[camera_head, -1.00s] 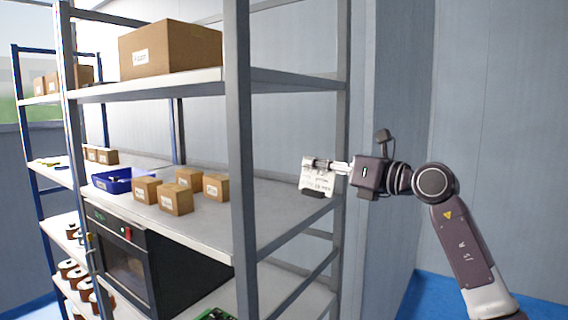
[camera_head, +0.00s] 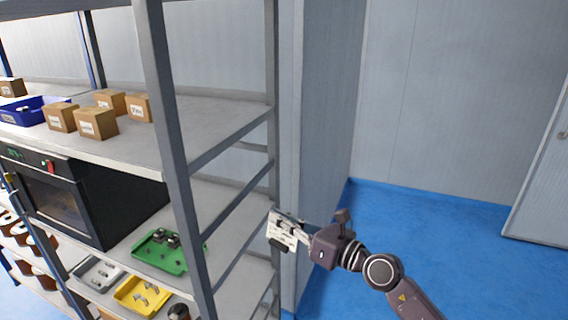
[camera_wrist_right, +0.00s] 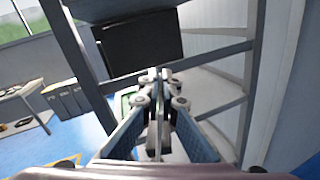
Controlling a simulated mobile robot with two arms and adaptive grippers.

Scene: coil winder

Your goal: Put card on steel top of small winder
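The card (camera_head: 281,233) is a small white sheet with dark print. My right gripper (camera_head: 294,235) is shut on it and holds it up in the air beside the shelf rack's right side. In the right wrist view the card shows as a thin edge-on strip (camera_wrist_right: 159,125) between the fingers of my right gripper (camera_wrist_right: 160,100). My left gripper is not in view. I see no small winder that I can make out with certainty.
A grey shelf rack (camera_head: 178,190) stands at left, its posts close to the card. It bears small cardboard boxes (camera_head: 96,123), a blue bin (camera_head: 35,110), a black oven-like machine (camera_head: 60,195), a green tray (camera_head: 160,252) and a yellow tray (camera_head: 140,295). The blue floor (camera_head: 420,240) at right is clear.

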